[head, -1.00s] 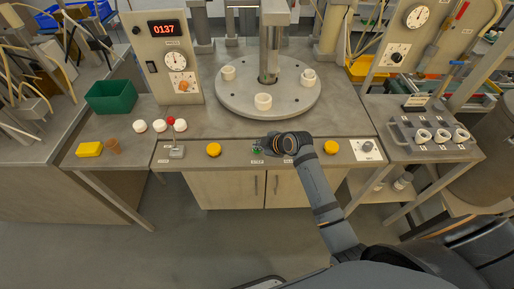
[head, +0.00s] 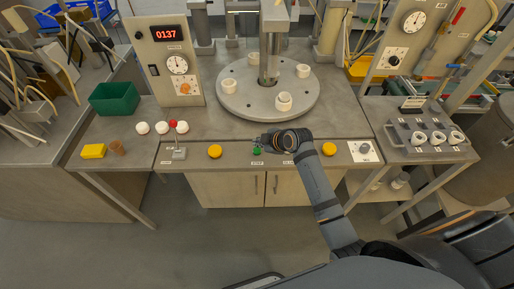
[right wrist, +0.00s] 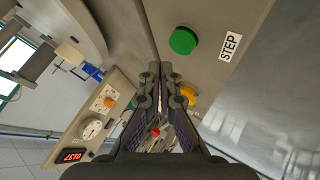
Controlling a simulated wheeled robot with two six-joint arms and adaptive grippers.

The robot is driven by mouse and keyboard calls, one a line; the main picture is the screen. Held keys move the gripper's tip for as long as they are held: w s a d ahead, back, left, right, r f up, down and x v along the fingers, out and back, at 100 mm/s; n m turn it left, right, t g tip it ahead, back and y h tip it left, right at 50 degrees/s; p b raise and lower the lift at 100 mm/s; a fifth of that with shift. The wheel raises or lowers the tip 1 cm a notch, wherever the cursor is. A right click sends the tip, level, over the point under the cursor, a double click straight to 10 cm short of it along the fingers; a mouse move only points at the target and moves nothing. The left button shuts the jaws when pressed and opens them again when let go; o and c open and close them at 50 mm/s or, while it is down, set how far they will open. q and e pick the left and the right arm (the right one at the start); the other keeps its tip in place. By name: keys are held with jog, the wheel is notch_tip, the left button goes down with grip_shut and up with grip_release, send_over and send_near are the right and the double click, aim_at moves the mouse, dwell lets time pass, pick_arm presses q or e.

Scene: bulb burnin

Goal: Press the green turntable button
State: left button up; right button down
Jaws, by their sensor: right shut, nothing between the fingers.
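The green button (head: 257,151) is on the front strip of the bench, between two yellow buttons. In the right wrist view, the green button (right wrist: 183,40) sits beside a label reading STEP. My right gripper (head: 262,142) is shut and empty, just beside the button in the head view. In the right wrist view its fingertips (right wrist: 165,68) are close together and appear apart from the button. The round grey turntable (head: 248,104) behind it carries several white sockets. My left gripper is not in view.
A left yellow button (head: 214,151) and a right yellow button (head: 329,149) flank the green one. A panel with a red 0137 display (head: 171,33) stands at the back left. White bulbs (head: 162,127) and a green bin (head: 114,98) are at left. A socket rack (head: 407,137) is at right.

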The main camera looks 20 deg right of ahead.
aim_at(259, 151)
notch_tip(259, 151, up, 4)
jog(key=p, duration=0.3)
jog(key=shift+r, duration=0.1)
dwell(0.6)
